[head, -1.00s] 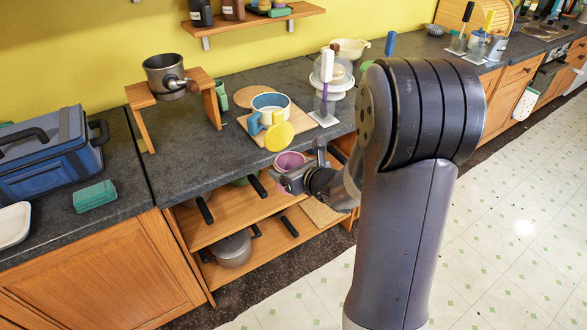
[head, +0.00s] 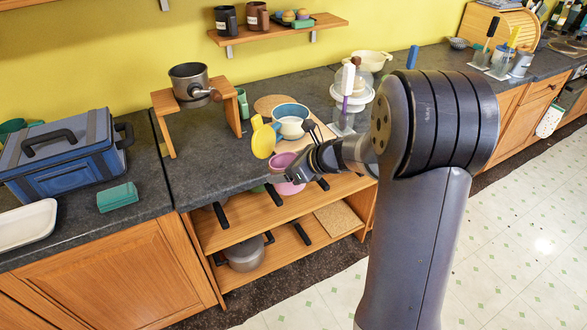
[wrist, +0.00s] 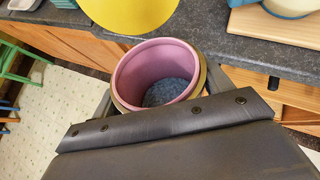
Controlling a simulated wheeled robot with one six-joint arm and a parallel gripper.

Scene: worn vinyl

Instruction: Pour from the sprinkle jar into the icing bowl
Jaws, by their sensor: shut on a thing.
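My gripper (head: 287,172) is shut on a pink jar (head: 285,186), just in front of the counter's edge. In the wrist view the open-topped jar (wrist: 145,66) sits between my fingers, with dark blue-grey speckles at its bottom. A blue bowl with a pale inside (head: 291,122) stands on the counter behind the jar. Only its lower edge shows in the wrist view (wrist: 289,6).
A wooden board (wrist: 268,30) lies under the bowl. A grey pot (head: 188,82) stands on a small wooden stand (head: 166,102) at left. A blue toolbox (head: 65,158) is farther left. A glass-covered stand (head: 357,92) is right of the bowl. Open shelves (head: 235,235) lie below.

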